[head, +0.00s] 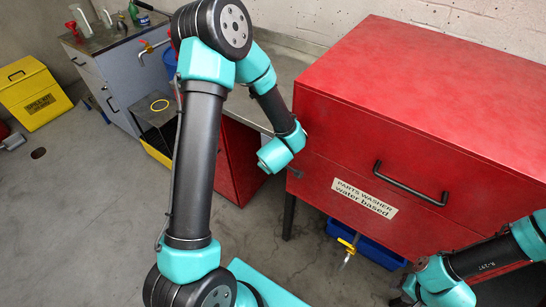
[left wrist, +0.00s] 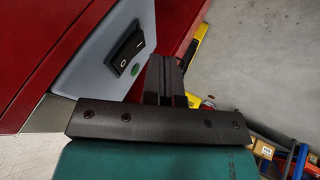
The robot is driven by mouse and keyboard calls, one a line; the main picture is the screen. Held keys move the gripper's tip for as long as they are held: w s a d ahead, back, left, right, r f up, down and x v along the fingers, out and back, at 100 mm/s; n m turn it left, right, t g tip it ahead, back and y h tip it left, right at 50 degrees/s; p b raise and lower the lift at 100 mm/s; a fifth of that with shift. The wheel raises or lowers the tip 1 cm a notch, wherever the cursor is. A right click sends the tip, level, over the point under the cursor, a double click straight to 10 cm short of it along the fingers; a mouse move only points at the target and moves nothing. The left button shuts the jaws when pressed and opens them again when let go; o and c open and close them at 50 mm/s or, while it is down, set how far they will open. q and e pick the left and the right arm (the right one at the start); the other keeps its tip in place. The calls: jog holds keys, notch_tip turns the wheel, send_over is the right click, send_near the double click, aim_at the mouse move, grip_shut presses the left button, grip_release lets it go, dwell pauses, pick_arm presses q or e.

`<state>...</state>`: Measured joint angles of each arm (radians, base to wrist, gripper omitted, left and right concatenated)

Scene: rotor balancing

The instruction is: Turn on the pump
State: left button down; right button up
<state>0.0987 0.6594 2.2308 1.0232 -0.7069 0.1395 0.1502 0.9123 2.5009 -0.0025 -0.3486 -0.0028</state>
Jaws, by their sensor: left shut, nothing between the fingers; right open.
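In the left wrist view, a black rocker switch (left wrist: 128,50) marked O and I sits on a grey panel (left wrist: 92,72) at the side of a red cabinet. I cannot tell which side is pressed. A round green indicator (left wrist: 136,70) is beside it. My left gripper (left wrist: 172,72) is shut and empty, just right of the switch; I cannot tell whether it touches the panel. In the head view, the red parts washer (head: 420,85) stands at right, my left wrist at its left end. The panel and switch are hidden there. My right gripper (head: 402,299) is open, low at the bottom edge, partly cut off.
The washer has a black handle (head: 410,184) and a label. A blue bin (head: 365,246) and a yellow-handled tap (head: 347,246) are beneath it. A grey bench with bottles and a yellow box (head: 33,95) stand at left. The floor between is mostly clear.

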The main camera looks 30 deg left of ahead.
pick_arm(q)
jog(key=s+d+r, duration=0.3)
jog(key=s+r, duration=0.4)
jog(key=shift+s+d+r, duration=0.15)
jog(key=shift+s+r, duration=0.05)
jog(key=shift+r, duration=0.1)
